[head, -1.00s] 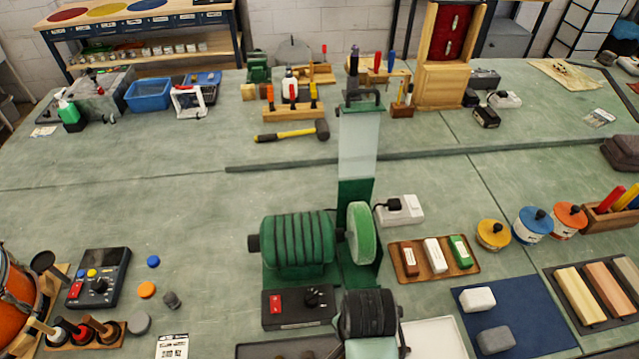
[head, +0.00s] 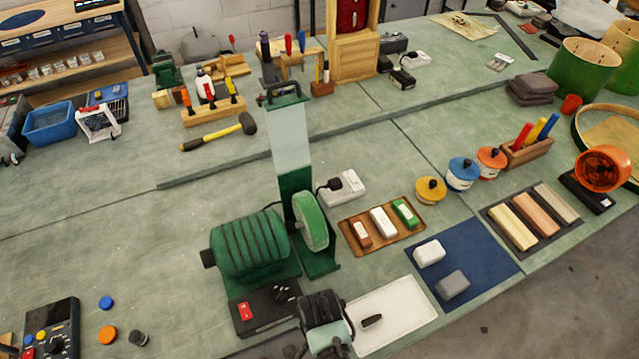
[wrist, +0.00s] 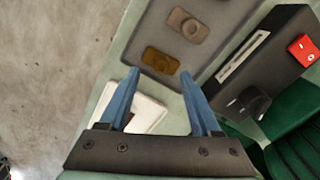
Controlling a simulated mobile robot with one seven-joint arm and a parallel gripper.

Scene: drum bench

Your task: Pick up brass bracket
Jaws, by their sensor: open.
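The brass bracket (wrist: 160,61) is a small brown-gold plate with a round centre. In the wrist view it lies on a dark grey tray (wrist: 213,52). A duller grey-brown bracket (wrist: 188,24) lies beyond it on the same tray. My gripper (wrist: 160,73) has two blue fingers, spread apart with nothing between them. In the picture its tips flank the near side of the brass bracket; the height gap is hard to judge. In the head view the brass bracket does not show, and my arm hangs over the bench's front edge.
The grinder (head: 250,245) and its switch box (head: 262,308) stand beside the tray; the box also shows in the wrist view (wrist: 262,65). A white tray (head: 405,310) with a small dark piece lies right of my arm. Bare floor (wrist: 50,60) lies beyond the bench edge.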

